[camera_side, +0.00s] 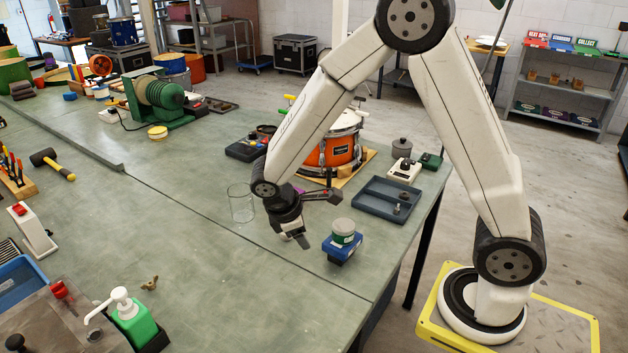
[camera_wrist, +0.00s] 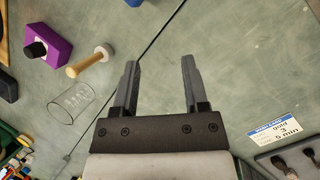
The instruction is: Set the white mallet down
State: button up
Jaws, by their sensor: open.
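The white mallet shows in the wrist view as a white head (camera_wrist: 103,52) on a pale wooden handle, left of my fingers and apart from them. I cannot tell from this angle whether it stands or lies. In the side view my gripper (camera_side: 293,229) is low over the green bench (camera_side: 190,255), between a clear beaker and a blue block.
The clear beaker (camera_side: 241,203) stands left of my gripper. A purple block (camera_wrist: 47,43) is beside the mallet. An orange drum (camera_side: 338,150) and a dark tray (camera_side: 385,205) stand behind. Open bench lies in front.

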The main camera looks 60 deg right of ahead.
jog(key=s+a+r+m+t+y, duration=0.1)
jog(key=s+r+m+t+y, duration=0.3)
jog(key=s+m, duration=0.3)
jog(key=shift+s+a+m, duration=0.3)
jog(key=shift+s+m, duration=0.05)
jog(key=shift+m, duration=0.55)
